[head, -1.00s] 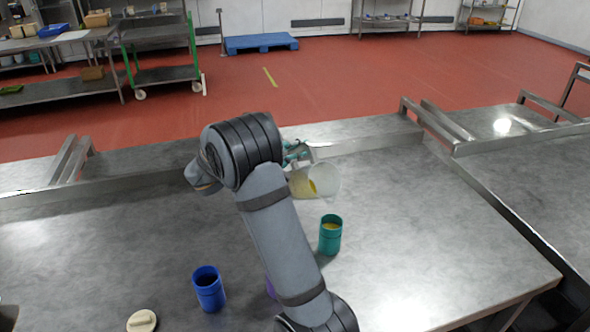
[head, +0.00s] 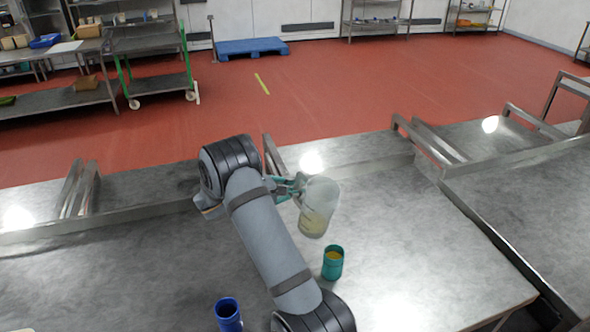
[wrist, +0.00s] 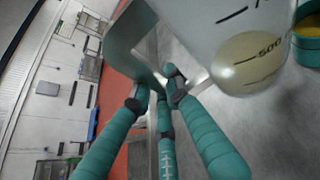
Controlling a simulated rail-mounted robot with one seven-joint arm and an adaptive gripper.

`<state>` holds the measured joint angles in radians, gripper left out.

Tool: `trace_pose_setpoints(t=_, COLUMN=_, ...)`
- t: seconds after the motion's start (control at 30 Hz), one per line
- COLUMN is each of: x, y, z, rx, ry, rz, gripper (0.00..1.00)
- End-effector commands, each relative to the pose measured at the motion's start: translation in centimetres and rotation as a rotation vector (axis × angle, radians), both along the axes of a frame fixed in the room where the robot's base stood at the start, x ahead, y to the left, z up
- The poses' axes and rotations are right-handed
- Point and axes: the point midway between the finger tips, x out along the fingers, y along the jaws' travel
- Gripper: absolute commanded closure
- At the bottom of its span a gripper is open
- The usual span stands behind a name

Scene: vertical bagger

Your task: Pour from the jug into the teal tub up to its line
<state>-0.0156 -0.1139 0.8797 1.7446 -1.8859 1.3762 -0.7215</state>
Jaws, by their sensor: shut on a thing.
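The clear jug (head: 319,200) is held above the table, up and slightly left of the teal tub, leaning a little. Pale yellow liquid shows low in it. In the wrist view the jug (wrist: 220,28) has black marks, and the liquid is near its 500 mark. My gripper (head: 293,187) has teal fingers, shut on the jug at its left side; they also show in the wrist view (wrist: 160,90). The teal tub (head: 332,268) stands upright on the table with yellow contents inside; its line cannot be made out. Part of the tub (wrist: 306,48) shows at the wrist view's right edge.
A blue cup (head: 228,316) stands at the front edge of the view, left of my arm. The steel table (head: 420,245) is clear right of the tub. Metal rails (head: 430,145) stand along its back edge.

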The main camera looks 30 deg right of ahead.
Motion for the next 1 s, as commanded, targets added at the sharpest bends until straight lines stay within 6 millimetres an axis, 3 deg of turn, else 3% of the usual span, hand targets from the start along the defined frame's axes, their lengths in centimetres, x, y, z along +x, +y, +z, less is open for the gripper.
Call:
trace_pose_setpoints(t=0.03, x=-0.2, y=0.0, z=1.9, rx=-0.007, ry=0.035, rz=0.001, gripper=1.0)
trace_pose_setpoints(t=0.3, x=-1.6, y=-0.3, z=4.2, rx=-0.043, ry=0.216, rz=-0.001, gripper=1.0)
trace_pose_setpoints(t=0.37, x=-0.2, y=0.0, z=3.7, rx=-0.043, ry=0.206, rz=0.001, gripper=1.0)
trace_pose_setpoints(t=0.7, x=5.1, y=1.1, z=5.2, rx=-0.042, ry=0.203, rz=0.001, gripper=1.0)
trace_pose_setpoints(t=1.0, x=7.2, y=1.4, z=5.8, rx=-0.042, ry=0.206, rz=-0.001, gripper=1.0)
